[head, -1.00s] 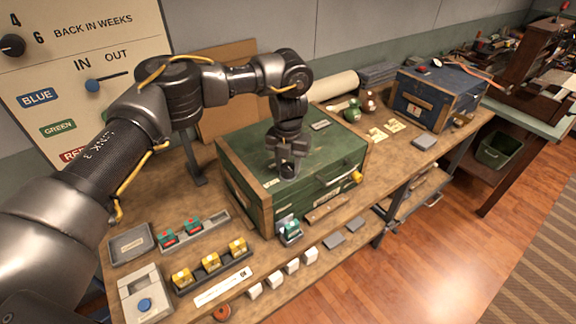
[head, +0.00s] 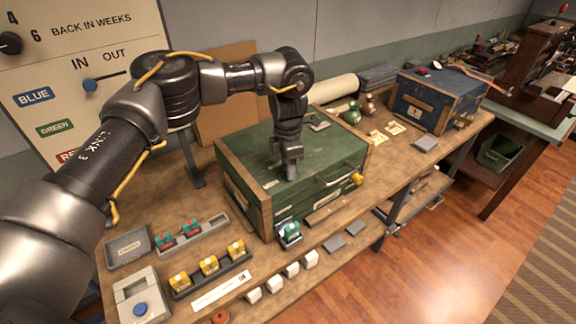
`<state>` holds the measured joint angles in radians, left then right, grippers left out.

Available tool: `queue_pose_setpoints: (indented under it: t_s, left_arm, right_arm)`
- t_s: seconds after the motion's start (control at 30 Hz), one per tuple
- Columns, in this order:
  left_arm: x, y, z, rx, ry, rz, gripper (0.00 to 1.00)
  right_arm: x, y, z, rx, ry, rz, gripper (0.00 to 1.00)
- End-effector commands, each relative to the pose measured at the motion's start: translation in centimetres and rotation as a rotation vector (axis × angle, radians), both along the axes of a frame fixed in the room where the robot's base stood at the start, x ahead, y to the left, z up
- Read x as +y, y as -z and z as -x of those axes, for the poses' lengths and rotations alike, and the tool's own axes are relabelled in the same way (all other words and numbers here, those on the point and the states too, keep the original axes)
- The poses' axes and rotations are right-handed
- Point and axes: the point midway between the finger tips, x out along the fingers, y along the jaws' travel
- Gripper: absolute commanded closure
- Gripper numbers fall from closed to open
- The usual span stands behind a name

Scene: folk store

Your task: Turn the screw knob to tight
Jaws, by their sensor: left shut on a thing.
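My left gripper (head: 290,175) points down over the top of the green wooden chest (head: 255,155), near its front edge. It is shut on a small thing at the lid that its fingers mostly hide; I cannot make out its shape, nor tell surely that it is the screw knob. No tight mark can be read. A yellow knob-like part (head: 357,179) sits on the chest's front right, apart from the gripper. My right gripper is not in view.
A metal handle (head: 340,176) juts from the chest's front. Yellow blocks (head: 209,264) in a rack, red-and-teal blocks (head: 165,239) in a tray and a teal item (head: 290,232) stand in front. A blue chest (head: 435,100) is at back right.

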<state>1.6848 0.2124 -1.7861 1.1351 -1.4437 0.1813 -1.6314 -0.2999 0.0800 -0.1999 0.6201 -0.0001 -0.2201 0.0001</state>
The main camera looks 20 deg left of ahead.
Motion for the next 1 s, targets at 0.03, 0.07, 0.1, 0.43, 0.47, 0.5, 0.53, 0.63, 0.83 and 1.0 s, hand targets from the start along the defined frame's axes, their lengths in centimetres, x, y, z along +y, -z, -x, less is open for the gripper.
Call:
queue_pose_setpoints:
  t_s: [0.03, 0.07, 0.1, 0.43, 0.47, 0.5, 0.53, 0.63, 0.83, 1.0]
  left_arm:
    - [0.02, 0.1, 0.07, 0.002, 0.044, -0.002, 0.86]
    - [0.02, 0.1, 0.07, 0.002, 0.071, -0.002, 0.86]
    - [0.01, 0.1, 0.07, 0.002, 0.107, -0.002, 0.86]
    - [0.01, 0.05, 0.06, 0.002, 0.357, -0.001, 0.86]
    - [0.01, 0.05, 0.07, 0.002, 0.375, -0.001, 0.86]
    - [0.02, 0.05, 0.06, 0.002, 0.395, -0.001, 0.86]
    - [0.03, 0.05, 0.07, 0.002, 0.41, -0.001, 0.86]
    - [0.04, 0.06, 0.06, 0.002, 0.45, -0.002, 0.86]
    - [0.04, 0.07, 0.06, 0.002, 0.498, -0.002, 0.86]
    - [0.04, 0.07, 0.05, 0.002, 0.511, -0.001, 0.85]
  right_arm:
    - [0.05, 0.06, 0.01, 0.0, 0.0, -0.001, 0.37]
    - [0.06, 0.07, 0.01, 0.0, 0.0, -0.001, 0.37]
    - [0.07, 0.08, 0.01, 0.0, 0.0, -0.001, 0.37]
    - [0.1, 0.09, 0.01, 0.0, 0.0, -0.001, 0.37]
    - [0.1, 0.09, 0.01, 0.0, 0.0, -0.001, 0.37]
    - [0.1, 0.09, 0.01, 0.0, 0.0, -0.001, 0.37]
    - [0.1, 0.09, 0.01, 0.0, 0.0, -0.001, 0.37]
    - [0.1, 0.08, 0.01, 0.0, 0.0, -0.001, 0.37]
    - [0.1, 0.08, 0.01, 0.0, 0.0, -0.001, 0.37]
    - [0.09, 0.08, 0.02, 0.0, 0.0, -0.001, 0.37]
